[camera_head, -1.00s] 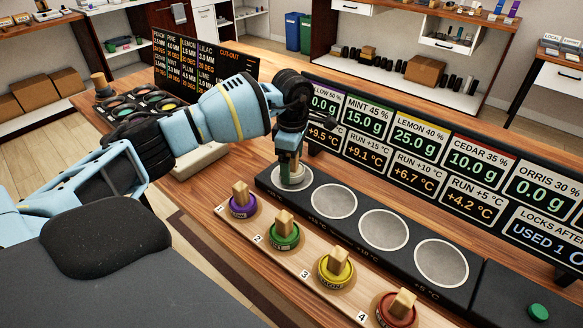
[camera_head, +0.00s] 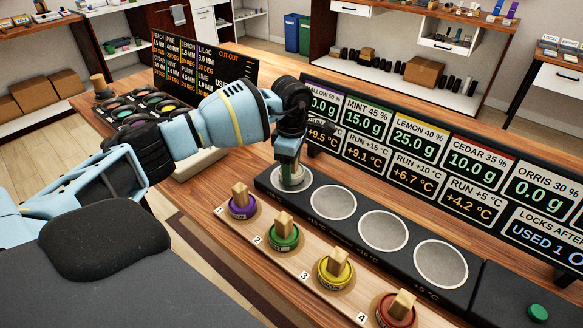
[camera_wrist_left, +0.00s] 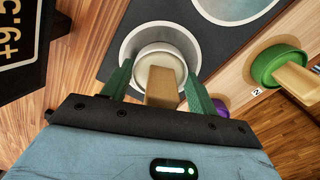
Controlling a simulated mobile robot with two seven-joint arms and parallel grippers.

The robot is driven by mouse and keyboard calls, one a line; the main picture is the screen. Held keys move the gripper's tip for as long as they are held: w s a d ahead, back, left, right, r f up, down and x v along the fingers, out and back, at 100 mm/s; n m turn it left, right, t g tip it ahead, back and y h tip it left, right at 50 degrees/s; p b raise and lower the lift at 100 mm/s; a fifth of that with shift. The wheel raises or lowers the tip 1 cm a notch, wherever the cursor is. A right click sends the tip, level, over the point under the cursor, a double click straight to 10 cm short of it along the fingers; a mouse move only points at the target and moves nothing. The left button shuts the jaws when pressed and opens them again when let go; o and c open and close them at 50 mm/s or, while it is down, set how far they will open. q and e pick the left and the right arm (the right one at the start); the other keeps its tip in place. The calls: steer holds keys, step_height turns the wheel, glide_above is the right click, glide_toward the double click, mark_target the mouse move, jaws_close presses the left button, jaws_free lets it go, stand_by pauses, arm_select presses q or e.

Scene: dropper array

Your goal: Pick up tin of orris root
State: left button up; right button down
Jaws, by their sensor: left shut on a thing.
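A pale cream tin (camera_wrist_left: 160,60) with a wooden block handle (camera_wrist_left: 164,86) sits in the leftmost round metal dish of the black strip; its label is not readable. In the head view the tin (camera_head: 291,182) is mostly hidden by the gripper. My left gripper (camera_head: 290,165) points down over it. In the left wrist view its green fingers (camera_wrist_left: 158,92) are on either side of the handle, and it is shut on the tin by that handle. My right gripper is not in view.
Purple (camera_head: 242,207), green (camera_head: 284,235), yellow (camera_head: 336,270) and red (camera_head: 397,309) tins with wooden handles stand on a numbered wooden board in front. Three empty dishes (camera_head: 334,202) lie to the right. A display panel (camera_head: 440,160) stands close behind the strip.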

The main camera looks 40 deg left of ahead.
arm_select(q)
step_height(320, 180, up, 10)
stand_by(0.5)
steer(key=shift+s+f, duration=0.1)
